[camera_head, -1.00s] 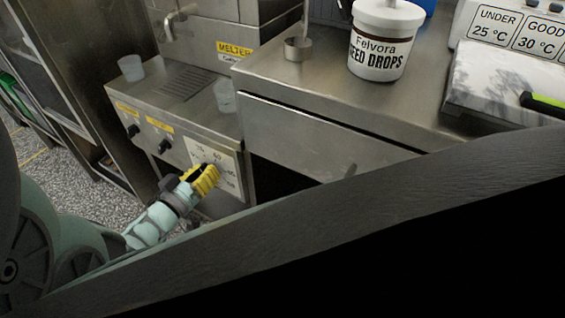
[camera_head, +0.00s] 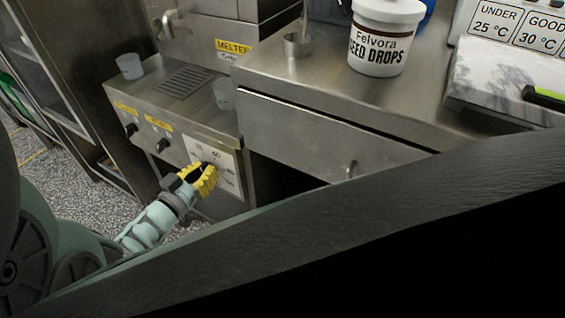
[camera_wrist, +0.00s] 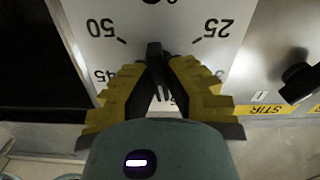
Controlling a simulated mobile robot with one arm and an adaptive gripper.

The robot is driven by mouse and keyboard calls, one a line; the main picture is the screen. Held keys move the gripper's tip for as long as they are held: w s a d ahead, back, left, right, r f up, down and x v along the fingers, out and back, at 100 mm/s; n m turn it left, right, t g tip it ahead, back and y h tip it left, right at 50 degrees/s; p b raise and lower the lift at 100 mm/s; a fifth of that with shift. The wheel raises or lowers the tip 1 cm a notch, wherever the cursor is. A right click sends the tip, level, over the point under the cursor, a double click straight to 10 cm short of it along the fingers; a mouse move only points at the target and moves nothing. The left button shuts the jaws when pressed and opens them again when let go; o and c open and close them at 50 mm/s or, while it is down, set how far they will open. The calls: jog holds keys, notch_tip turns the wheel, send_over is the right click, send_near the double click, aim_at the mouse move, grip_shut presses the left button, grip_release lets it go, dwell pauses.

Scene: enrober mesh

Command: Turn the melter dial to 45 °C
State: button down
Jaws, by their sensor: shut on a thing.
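The melter dial's white scale plate (camera_head: 228,161) is on the front of the steel melter (camera_head: 185,95). In the wrist view the plate (camera_wrist: 160,30) shows marks for 25, 45 and 50; other marks are covered by my fingers or cut off. The dark dial knob (camera_wrist: 154,58) sits between my yellow fingertips. My gripper (camera_wrist: 158,72) is shut on the knob, and in the head view my gripper (camera_head: 208,172) is against the plate. I cannot tell which mark the knob points to.
Two smaller dark knobs (camera_head: 162,146) (camera_head: 131,130) are left of the plate; the wrist view shows one beside a STIR label (camera_wrist: 265,110). Cups (camera_head: 130,66) (camera_head: 224,94) stand on the melter. A steel counter with a drawer (camera_head: 310,136) and a SEED DROPS tub (camera_head: 382,42) is at right.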

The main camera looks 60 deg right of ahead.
jog(key=m+b, duration=0.1)
jog(key=m, duration=0.2)
jog(key=m+b, duration=0.1)
jog(key=m, duration=0.1)
jog(key=shift+s+f+m, duration=0.1)
jog(key=shift+s+m, duration=0.1)
jog(key=shift+m, duration=0.2)
jog(key=m+b, duration=0.2)
jog(key=shift+f+m, duration=0.1)
jog(key=shift+m, duration=0.2)
jog(key=m+b, duration=0.4)
jog(key=m, duration=0.1)
jog(key=shift+s+f, duration=0.1)
jog(key=shift+f, duration=0.05)
jog(key=shift+m+b, duration=1.15)
jog(key=shift+m, duration=0.45)
jog(key=c, duration=1.1)
grip_release()
jog(key=shift+d+r, duration=0.15)
jog(key=shift+r, duration=0.05)
jog(key=shift+o, duration=0.4)
